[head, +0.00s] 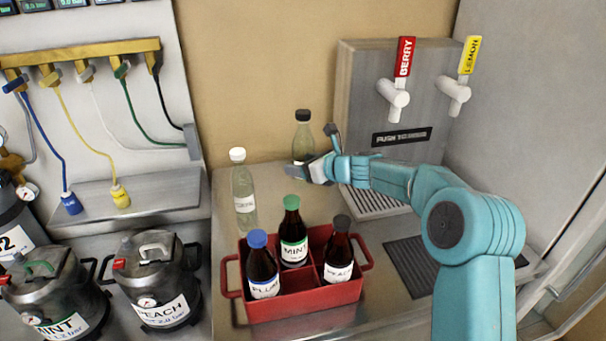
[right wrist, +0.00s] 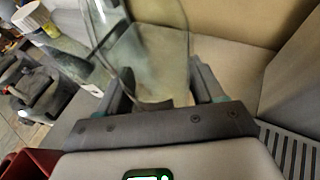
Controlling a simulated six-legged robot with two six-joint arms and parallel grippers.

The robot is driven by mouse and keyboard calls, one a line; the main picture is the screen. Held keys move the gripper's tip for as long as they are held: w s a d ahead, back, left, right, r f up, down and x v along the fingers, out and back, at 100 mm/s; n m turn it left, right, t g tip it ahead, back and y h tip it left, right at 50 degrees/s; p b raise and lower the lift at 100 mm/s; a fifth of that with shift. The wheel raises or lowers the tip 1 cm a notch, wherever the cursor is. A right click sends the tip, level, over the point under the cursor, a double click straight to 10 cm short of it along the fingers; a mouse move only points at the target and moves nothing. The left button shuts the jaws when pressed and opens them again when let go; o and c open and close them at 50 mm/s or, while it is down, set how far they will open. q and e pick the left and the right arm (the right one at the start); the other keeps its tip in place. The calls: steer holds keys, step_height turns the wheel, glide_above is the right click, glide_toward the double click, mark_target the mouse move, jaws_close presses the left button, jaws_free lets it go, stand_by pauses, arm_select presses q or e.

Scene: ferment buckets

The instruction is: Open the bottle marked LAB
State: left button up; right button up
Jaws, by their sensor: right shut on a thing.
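A clear bottle with a black cap (head: 303,130) stands at the back of the steel counter, left of the tap unit. My right gripper (head: 312,168) is shut on the lower part of this bottle; its label is mostly hidden by the gripper. In the right wrist view the clear glass (right wrist: 155,60) sits between the two fingers (right wrist: 165,98). A second clear bottle, with a white cap (head: 243,187), stands to the left; its label is too small to read surely. I cannot tell which bottle is marked LAB. My left gripper is not in view.
A red crate (head: 300,307) in front holds dark bottles marked PLUM, MINT (head: 293,235) and PEACH. The tap unit (head: 365,85) with BERRY and LEMON handles stands behind my right arm. Metal kegs (head: 155,280) stand at left. Bare counter shows between the crate and the bottles.

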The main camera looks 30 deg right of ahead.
steer(key=shift+r, duration=0.9)
steer(key=shift+o, duration=1)
steer(key=c, duration=0.5)
